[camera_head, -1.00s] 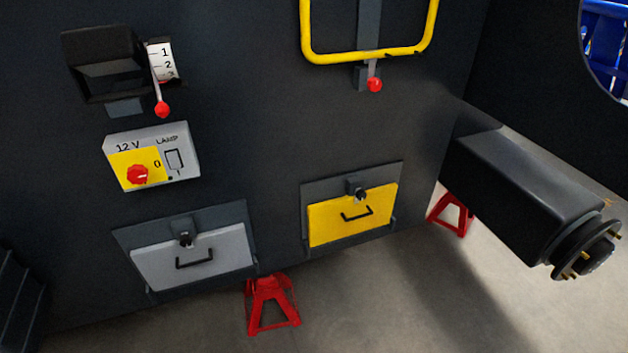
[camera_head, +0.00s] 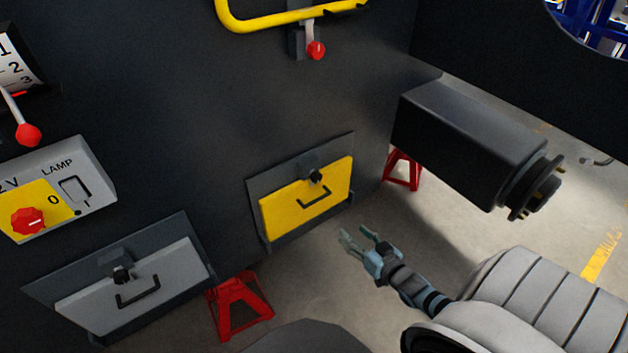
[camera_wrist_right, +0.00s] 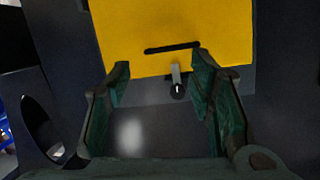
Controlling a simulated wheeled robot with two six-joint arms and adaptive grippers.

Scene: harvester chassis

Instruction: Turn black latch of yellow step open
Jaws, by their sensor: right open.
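The yellow step (camera_head: 283,217) is a closed yellow panel with a black handle (camera_head: 314,198), set in a grey frame low on the dark chassis wall. Its black latch (camera_head: 316,177) sits at the panel's top edge. My right gripper (camera_head: 357,237) is open and empty, apart from the step, in front of it and to its lower right. In the right wrist view the picture is upside down. The yellow step (camera_wrist_right: 175,25) and the latch (camera_wrist_right: 178,88) show beyond the open fingers (camera_wrist_right: 160,66), with the latch nearer the right finger. My left gripper is not in view.
A grey step (camera_head: 170,287) with its own black latch is at the lower left. A lamp switch box (camera_head: 95,180) is above it. Red stands (camera_head: 240,305) hold the chassis. A black axle beam (camera_head: 470,145) juts out right of the yellow step, above my right arm.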

